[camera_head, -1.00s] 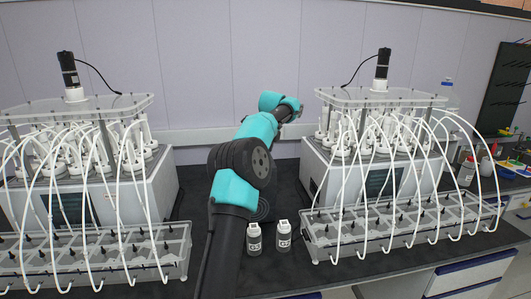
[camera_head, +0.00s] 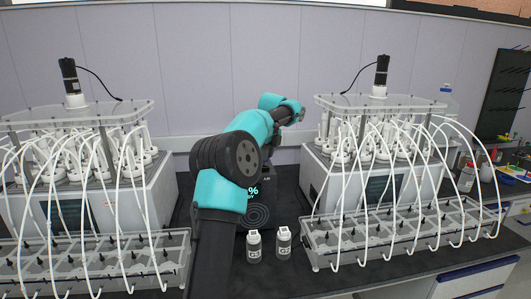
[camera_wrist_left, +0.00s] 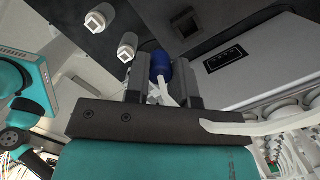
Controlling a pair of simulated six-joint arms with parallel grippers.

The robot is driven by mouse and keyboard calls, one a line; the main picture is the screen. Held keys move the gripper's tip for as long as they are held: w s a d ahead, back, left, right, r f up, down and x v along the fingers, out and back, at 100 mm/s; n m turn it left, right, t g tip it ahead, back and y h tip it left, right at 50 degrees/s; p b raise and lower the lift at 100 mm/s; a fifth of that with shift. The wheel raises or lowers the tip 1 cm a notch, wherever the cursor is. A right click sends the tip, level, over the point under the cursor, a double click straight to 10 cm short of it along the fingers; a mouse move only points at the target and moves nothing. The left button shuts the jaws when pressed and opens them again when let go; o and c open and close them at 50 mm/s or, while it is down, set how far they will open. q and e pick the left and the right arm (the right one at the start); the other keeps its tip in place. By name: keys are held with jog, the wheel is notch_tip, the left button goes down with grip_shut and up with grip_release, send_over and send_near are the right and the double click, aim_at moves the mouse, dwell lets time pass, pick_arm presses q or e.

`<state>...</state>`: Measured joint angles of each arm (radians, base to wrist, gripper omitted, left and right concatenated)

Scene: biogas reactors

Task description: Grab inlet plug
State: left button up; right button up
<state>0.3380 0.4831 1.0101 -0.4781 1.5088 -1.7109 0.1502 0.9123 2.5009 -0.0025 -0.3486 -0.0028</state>
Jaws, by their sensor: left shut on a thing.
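My left gripper (camera_head: 299,112) is at the far end of the teal and black arm, beside the upper left side of the right reactor unit (camera_head: 330,175). Its fingertips are too small to make out there. In the left wrist view my left gripper (camera_wrist_left: 160,82) is shut on the inlet plug (camera_wrist_left: 160,64), a blue piece between the two grey fingers. The plug is hidden in the head view. My right gripper is in neither view.
Two white-capped bottles (camera_head: 254,246) (camera_head: 284,243) stand on the dark bench in front. A left reactor unit (camera_head: 150,200) with clear bottle racks (camera_head: 130,262) and white tubes stands opposite. A dark display (camera_head: 256,212) lies partly behind my arm.

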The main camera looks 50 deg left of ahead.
pick_arm(q)
jog(key=s+d+r, duration=0.1)
jog(key=s+d, duration=0.7)
jog(key=d, duration=0.1)
dwell(0.5)
